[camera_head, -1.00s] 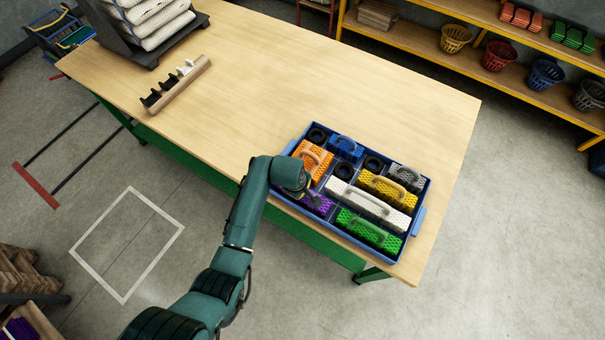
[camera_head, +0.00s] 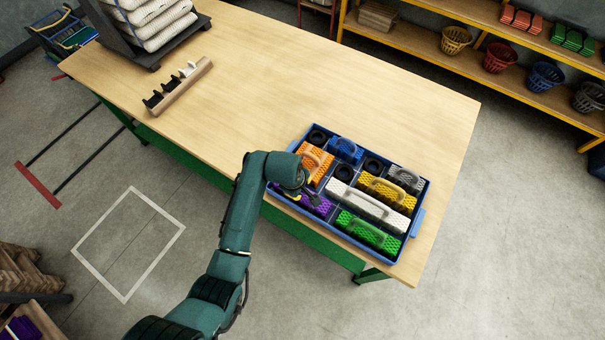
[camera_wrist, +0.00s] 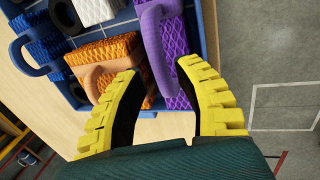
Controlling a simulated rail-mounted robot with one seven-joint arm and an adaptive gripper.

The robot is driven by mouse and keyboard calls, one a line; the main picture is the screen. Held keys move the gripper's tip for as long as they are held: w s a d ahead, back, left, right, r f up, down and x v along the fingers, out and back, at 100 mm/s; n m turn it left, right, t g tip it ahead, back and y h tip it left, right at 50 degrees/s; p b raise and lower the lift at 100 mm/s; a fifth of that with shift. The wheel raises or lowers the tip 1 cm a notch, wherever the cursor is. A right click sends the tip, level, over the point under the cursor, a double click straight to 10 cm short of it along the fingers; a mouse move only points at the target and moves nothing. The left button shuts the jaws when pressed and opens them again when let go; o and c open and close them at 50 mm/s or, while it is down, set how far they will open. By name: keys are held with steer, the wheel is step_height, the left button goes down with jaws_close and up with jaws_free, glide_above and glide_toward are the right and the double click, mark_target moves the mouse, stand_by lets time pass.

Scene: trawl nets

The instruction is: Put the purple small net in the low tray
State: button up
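The purple small net (camera_head: 317,204) lies in the blue divided tray (camera_head: 421,214) on the table, at its near left, partly behind my arm. In the wrist view the purple net (camera_wrist: 178,38) stands at top centre with its arched handle facing me. My gripper (camera_wrist: 159,72) is open, with yellow ribbed fingers. The lower part of the purple handle shows between the fingertips, and contact cannot be told. In the head view my gripper (camera_head: 303,192) is mostly hidden by my wrist. I cannot tell which container is the low tray.
An orange net (camera_wrist: 100,65) sits close beside the left finger. White (camera_head: 370,204), green (camera_head: 368,232) and yellow (camera_head: 385,188) nets share the blue tray. A rack with hooks (camera_head: 178,86) stands at the table's left. The table's middle is clear.

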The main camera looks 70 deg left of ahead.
steer(key=v, duration=0.7)
steer(key=shift+p, duration=0.35)
steer(key=w+d+r+m+t+y, duration=0.2)
steer(key=w+d+r+m+t, duration=0.2)
steer(key=w+d+r+m, duration=0.5)
steer(key=w+d+r+m+t+y, duration=0.2)
steer(key=w+d+r+m+t, duration=0.25)
steer(key=w+r, duration=0.9)
steer(key=d+r+m+t+h, duration=0.2)
steer(key=d+r+m+t, duration=0.4)
steer(key=d+r, duration=0.9)
steer(key=s+d+r+m+t+h, duration=0.4)
steer(key=s+d+r, duration=0.4)
steer(key=d+r, duration=0.3)
step_height(320, 180, up, 2)
steer(key=m+t, duration=0.1)
steer(key=m, duration=0.1)
steer(key=shift+d+r+m, duration=0.2)
steer(key=shift+d+m, duration=0.15)
